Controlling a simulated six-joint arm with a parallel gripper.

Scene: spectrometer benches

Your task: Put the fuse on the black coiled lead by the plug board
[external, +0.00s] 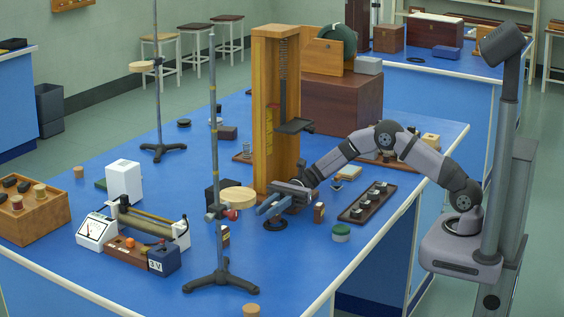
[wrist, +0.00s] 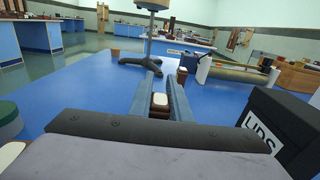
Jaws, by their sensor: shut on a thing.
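My gripper (external: 268,203) is low over the blue bench in front of the wooden column. In the wrist view its blue jaws (wrist: 160,98) are shut on a small brown fuse (wrist: 160,101) with a pale top. The external view does not clearly show the fuse between the jaws. A black coiled lead (external: 275,225) lies flat on the bench just below and in front of the jaws; the wrist view does not show it. A dark board with several round plugs (external: 352,215), apparently the plug board, lies to the right.
A stand (external: 220,284) with a round wooden plate is left of my gripper. Two similar brown pieces stand near, one right (external: 319,213), one left (external: 226,236). A green-topped pot (external: 341,233) is front right. A black labelled box (wrist: 262,125) stands close on the wrist view's right.

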